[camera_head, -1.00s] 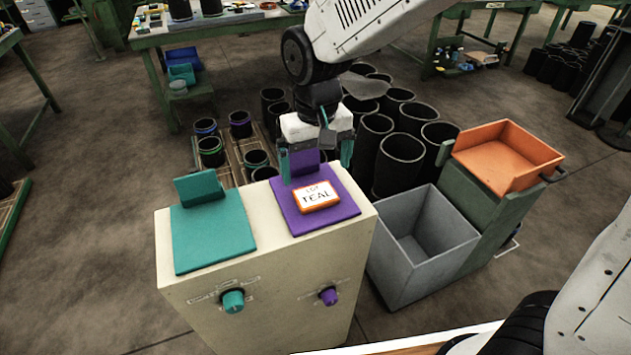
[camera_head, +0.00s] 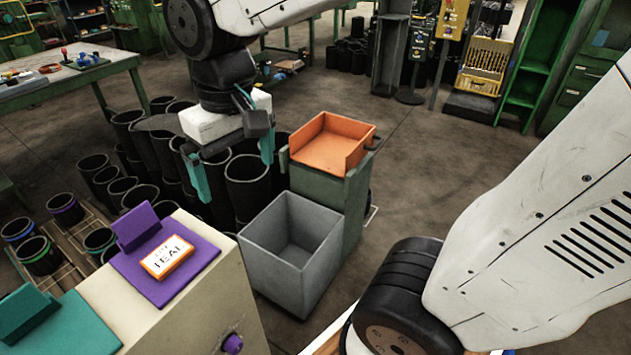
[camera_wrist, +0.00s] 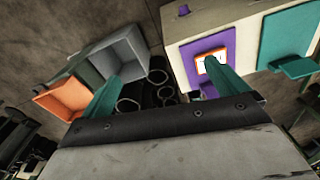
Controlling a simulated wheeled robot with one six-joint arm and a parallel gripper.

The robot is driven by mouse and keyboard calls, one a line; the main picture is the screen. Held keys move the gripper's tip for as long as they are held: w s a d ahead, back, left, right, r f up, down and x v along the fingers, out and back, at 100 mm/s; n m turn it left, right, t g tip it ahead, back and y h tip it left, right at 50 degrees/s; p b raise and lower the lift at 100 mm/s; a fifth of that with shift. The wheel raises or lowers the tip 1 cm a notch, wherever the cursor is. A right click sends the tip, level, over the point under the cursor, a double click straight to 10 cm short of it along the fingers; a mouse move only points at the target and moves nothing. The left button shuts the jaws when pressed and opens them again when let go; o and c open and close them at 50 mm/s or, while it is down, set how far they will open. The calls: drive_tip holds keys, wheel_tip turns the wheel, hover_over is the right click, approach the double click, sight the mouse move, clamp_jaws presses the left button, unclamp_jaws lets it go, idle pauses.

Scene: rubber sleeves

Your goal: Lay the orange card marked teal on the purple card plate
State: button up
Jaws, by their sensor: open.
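The orange card (camera_head: 167,257), with a white face lettered TEAL, lies flat on the purple card plate (camera_head: 150,285) on top of the cream cabinet. In the wrist view the card (camera_wrist: 205,65) shows on the purple plate (camera_wrist: 217,79), partly hidden by a gripper finger. The teal card plate (camera_head: 62,325) is beside it, at the lower left. My gripper (camera_head: 232,170) is open and empty, raised above and to the right of the card, over the black sleeves. In the wrist view its teal fingers (camera_wrist: 164,88) stand wide apart.
A grey open bin (camera_head: 290,240) stands right of the cabinet (camera_head: 222,300). An orange tray (camera_head: 330,145) sits on a green stand behind it. Several black sleeves (camera_head: 245,185) stand behind the cabinet. Open floor (camera_head: 440,175) lies to the right.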

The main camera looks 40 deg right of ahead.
drive_tip(key=s+d+m, duration=0.1)
drive_tip(key=s+d, duration=0.6)
drive_tip(key=s, duration=0.3)
drive_tip(key=shift+s+f+m, duration=0.3)
drive_tip(key=shift+f, duration=0.1)
drive_tip(key=shift+t, duration=0.3)
